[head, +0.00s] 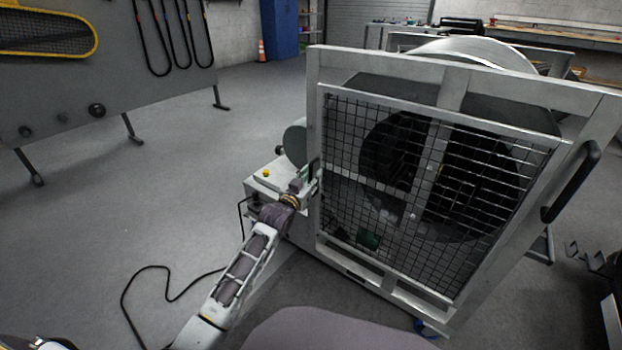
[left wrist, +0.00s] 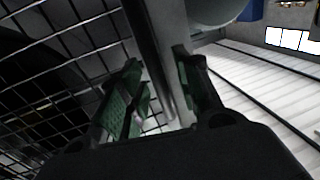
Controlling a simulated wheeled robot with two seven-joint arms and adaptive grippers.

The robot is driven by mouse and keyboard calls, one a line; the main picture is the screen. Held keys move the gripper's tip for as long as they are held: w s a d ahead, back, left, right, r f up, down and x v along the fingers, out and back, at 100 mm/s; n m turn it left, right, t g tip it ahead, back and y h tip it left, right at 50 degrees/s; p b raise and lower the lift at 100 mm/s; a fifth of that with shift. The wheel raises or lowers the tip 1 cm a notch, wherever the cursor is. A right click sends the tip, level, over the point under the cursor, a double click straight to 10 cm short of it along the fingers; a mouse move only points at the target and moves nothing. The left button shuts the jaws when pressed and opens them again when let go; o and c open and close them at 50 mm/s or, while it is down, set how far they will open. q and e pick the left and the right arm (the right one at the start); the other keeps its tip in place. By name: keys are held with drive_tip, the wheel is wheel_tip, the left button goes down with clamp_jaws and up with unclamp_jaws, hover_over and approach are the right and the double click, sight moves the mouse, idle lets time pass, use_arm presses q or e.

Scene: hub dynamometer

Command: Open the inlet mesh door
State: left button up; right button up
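The inlet mesh door (head: 413,188) is a black wire grid in a pale metal frame. It stands upright across the front of a large grey housing (head: 340,66), with a dark round opening behind it. I cannot tell whether it is slightly ajar. My left gripper (head: 311,183) is at the door's left edge, about mid-height. Whether a pad touches the bar is unclear.
A black grab handle (head: 572,182) is on the housing's right side. A pale box with a yellow button (head: 266,173) sits left of the door. A black cable (head: 165,275) lies on the floor. Open floor lies between the housing and the grey board (head: 100,60).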

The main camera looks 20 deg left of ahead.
use_arm(q)
drive_tip(key=shift+c, duration=0.3)
clamp_jaws()
drive_tip(key=shift+s, duration=0.1)
